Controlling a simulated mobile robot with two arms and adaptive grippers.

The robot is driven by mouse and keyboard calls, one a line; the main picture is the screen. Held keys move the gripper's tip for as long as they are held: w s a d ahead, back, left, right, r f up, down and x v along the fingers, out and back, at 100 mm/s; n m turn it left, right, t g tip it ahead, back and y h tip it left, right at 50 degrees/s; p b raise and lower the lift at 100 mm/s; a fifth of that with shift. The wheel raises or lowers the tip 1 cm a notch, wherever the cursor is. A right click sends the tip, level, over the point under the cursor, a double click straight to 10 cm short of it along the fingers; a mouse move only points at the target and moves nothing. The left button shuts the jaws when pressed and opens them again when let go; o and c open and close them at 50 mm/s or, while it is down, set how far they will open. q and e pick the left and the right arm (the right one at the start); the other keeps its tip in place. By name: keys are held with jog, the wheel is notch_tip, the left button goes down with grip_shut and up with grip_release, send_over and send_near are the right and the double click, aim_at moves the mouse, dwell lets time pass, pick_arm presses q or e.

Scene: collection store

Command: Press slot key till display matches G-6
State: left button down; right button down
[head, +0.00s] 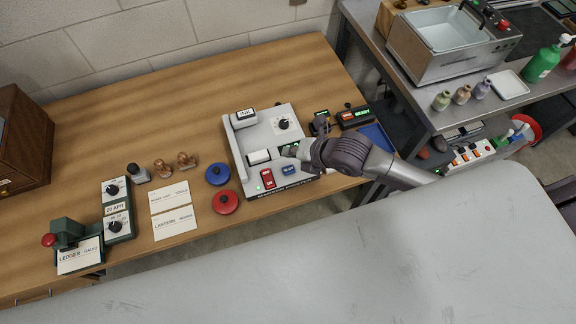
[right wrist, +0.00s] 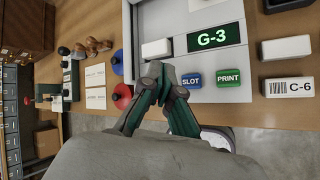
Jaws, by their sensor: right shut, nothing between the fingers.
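The grey label machine (head: 240,140) stands on the wooden bench. Its display (right wrist: 213,38) reads G-3 in the right wrist view. The blue SLOT key (right wrist: 191,80) sits below the display, left of the green PRINT key (right wrist: 228,78). The SLOT key also shows in the head view (head: 289,170), beside a red key (head: 267,179). My right gripper (right wrist: 166,82) is shut and empty, with its fingertips just left of the SLOT key in the right wrist view; contact cannot be told. In the head view my right gripper (head: 291,152) partly covers the display. My left gripper is out of view.
A blue disc (head: 218,174) and a red disc (head: 226,202) with knobs lie left of the machine. White cards (head: 172,196), stamps (head: 162,168) and a green lever device (head: 72,240) are farther left. A C-6 barcode label (right wrist: 289,87) lies right of the keys.

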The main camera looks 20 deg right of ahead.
jog(key=r+n, duration=0.1)
jog(key=n, duration=0.1)
jog(key=r+n, duration=0.1)
jog(key=n, duration=0.1)
jog(key=shift+w+d, duration=0.15)
jog(key=shift+w, duration=0.05)
jog(key=shift+f, duration=0.1)
jog(key=b, duration=0.7)
send_over(291, 170)
notch_tip(291, 170, down, 7)
jog(key=shift+f, duration=0.1)
jog(key=shift+f+b, duration=0.4)
jog(key=shift+f, duration=0.4)
dwell(0.3)
jog(key=shift+f, duration=0.35)
jog(key=shift+f+b, duration=0.4)
jog(key=shift+f, duration=0.1)
dwell(0.6)
jog(key=shift+r, duration=0.15)
jog(key=shift+r+p, duration=0.75)
jog(key=shift+p, duration=0.2)
